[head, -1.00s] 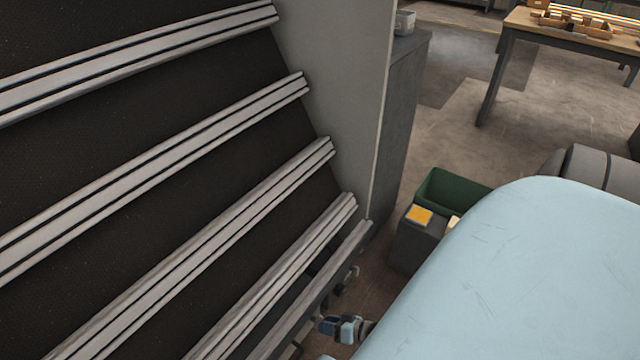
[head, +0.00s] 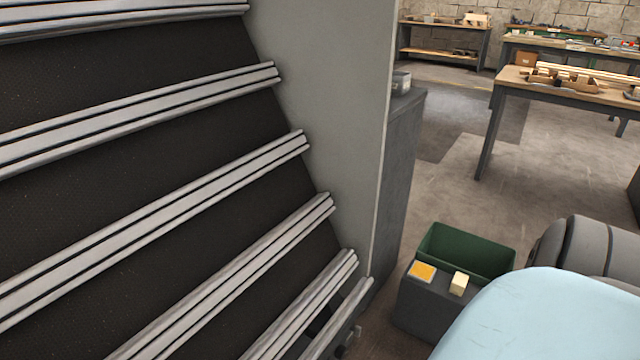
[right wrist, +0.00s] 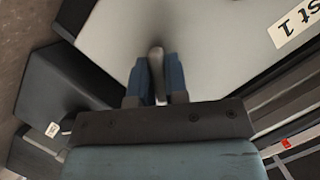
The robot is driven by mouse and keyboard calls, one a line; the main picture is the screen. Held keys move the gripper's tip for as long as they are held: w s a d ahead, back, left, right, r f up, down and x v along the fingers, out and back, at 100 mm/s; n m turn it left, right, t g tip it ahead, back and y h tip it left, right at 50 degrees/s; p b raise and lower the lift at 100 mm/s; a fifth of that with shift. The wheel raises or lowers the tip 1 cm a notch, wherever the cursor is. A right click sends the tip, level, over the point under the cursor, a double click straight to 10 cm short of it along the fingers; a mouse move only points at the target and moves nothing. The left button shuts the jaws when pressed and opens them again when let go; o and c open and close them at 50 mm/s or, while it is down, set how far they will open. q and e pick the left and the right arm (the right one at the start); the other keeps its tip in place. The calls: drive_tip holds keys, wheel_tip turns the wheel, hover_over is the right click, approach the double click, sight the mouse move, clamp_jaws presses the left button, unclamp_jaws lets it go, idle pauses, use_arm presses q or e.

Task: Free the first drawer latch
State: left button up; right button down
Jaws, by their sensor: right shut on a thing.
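In the right wrist view my right gripper (right wrist: 156,70) has its two blue fingers closed around a small grey metal lever (right wrist: 157,58), which looks like the latch. The lever stands in front of a pale grey panel (right wrist: 215,45). A white label (right wrist: 298,26) on that panel ends in "st 1" and appears upside down. In the head view the big drawer cabinet (head: 150,215) fills the left, with several slanted pale drawer rails (head: 190,200). A small dark fitting (head: 350,341) shows at its lower right corner. My right gripper is out of the head view, and my left gripper is in neither view.
A dark box (head: 425,305) with a yellow square on top and a green bin (head: 465,255) stand on the floor right of the cabinet. A grey cabinet (head: 400,150) stands behind the panel. Workbenches (head: 560,88) are at the back, with open floor before them.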

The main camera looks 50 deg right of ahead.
drive_tip(key=m+t+y, duration=0.1)
drive_tip(key=m+y, duration=0.1)
drive_tip(key=m, duration=0.2)
drive_tip(key=shift+m, duration=0.3)
drive_tip(key=shift+m+y, duration=0.3)
drive_tip(key=shift+m, duration=0.1)
idle(0.6)
drive_tip(key=c, duration=1.1)
unclamp_jaws()
